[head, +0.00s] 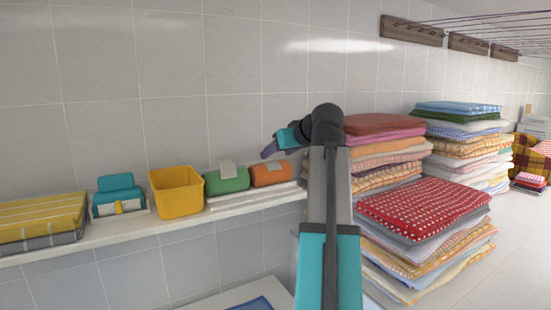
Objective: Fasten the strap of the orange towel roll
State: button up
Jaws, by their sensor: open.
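The orange towel roll (271,174) lies on the white shelf against the tiled wall, just right of the green towel roll (227,182). A pale strap end (284,169) shows at the upper right of the orange roll; whether it is fastened cannot be made out. My gripper (268,152) is open and appears above the orange roll, at the end of my arm. It looks apart from the roll and holds nothing visible. The right end of the shelf is partly hidden by my arm.
A yellow bin (177,208), a teal box (119,196) and folded yellow towels (40,222) stand left on the shelf (150,232). Tall stacks of folded towels (425,215) crowd the right side. Wall space above the shelf is clear.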

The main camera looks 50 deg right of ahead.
jog(key=b+v, duration=0.2)
jog(key=v, duration=0.7)
dwell(0.5)
